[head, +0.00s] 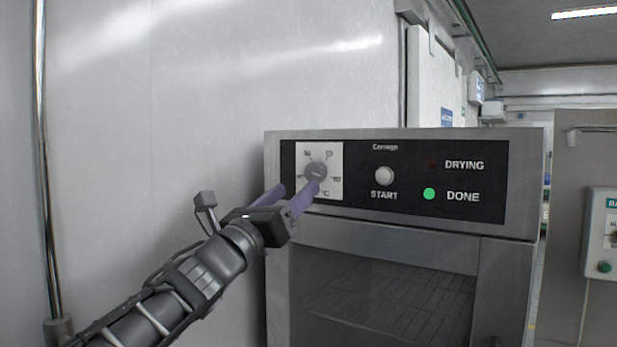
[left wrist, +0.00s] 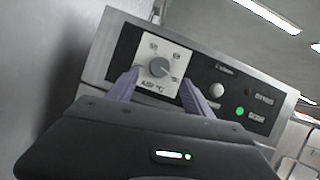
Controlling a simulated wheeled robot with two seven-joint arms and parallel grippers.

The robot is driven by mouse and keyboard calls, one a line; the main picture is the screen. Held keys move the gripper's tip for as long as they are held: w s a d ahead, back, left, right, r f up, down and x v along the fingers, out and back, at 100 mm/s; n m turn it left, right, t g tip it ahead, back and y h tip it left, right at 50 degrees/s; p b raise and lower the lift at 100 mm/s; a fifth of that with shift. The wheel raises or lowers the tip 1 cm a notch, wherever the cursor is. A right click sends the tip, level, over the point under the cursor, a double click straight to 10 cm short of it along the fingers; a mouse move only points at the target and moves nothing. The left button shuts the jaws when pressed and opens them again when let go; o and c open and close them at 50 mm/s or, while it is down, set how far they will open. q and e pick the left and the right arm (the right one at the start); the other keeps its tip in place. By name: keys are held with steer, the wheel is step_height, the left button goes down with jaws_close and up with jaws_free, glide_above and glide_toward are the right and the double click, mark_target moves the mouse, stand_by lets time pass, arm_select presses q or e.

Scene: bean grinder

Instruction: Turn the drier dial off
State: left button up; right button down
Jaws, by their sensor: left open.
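The drier (head: 400,232) stands ahead with a black control panel across its top front. Its dial (head: 315,172) is a round grey knob on a white plate at the panel's left end. The dial also shows in the left wrist view (left wrist: 159,67), with a temperature scale around it. My left gripper (head: 293,194) has purple fingers and is open just in front of and below the dial. In the left wrist view the fingertips (left wrist: 160,80) stand apart on either side of the dial's lower part. I cannot tell if they touch it. My right gripper is not in view.
A white START button (head: 384,176) sits right of the dial. The green DONE light (head: 429,194) is lit and the DRYING light (head: 432,164) is dark. A plain wall (head: 200,100) is close on the left. A control box (head: 603,232) hangs at the far right.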

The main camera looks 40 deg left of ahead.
mark_target(312, 174)
arm_select(q)
steer(key=p+x, duration=0.2)
steer(key=x, duration=0.4)
steer(key=shift+w, duration=0.25)
jaws_close()
stand_by(0.4)
